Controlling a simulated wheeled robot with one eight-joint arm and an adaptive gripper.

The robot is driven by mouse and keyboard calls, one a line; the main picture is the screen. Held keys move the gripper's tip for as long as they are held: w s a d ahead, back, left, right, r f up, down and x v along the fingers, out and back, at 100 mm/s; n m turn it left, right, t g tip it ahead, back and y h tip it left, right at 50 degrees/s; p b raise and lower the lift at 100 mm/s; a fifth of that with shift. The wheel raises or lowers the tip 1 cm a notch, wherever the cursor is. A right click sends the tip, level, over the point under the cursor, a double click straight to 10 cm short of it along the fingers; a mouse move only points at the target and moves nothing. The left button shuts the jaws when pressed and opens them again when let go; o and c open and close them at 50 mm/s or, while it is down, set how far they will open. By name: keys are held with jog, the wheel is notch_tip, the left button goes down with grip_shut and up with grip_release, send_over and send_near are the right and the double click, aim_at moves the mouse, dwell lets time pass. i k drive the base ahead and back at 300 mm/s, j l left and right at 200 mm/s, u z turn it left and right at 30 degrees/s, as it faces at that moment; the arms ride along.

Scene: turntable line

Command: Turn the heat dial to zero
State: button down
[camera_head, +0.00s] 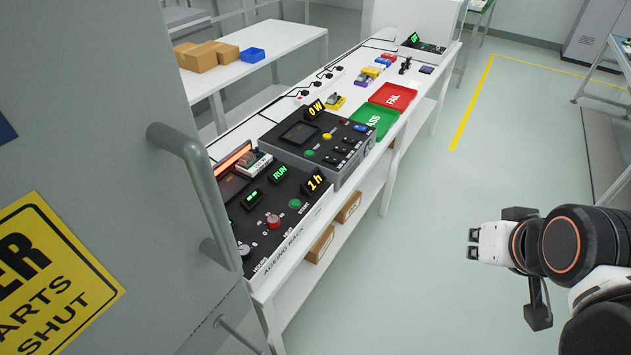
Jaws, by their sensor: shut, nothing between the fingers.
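The ageing rack panel (277,249) is a dark sloped console at the near end of the long white bench. Its red dial (272,221) appears to be the heat dial, with small print around it; its exact setting is too small to read. My gripper (474,244) is at the right of the picture, over open floor, shut and empty. It is well apart from the panel and touches nothing.
A grey door with a handle (190,165) fills the left foreground, close beside the panel. Lit displays read RUN (280,172) and 1h (316,182). A second console (330,170), a green tray (374,120) and a red tray (393,97) stand farther along. Floor right of the bench is clear.

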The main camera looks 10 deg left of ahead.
aim_at(273, 221)
jog(key=i+l, duration=0.1)
jog(key=i+l+u, duration=0.15)
jog(key=u, duration=0.3)
jog(key=l+u, duration=0.4)
jog(key=u, duration=0.9)
jog(key=i, duration=0.1)
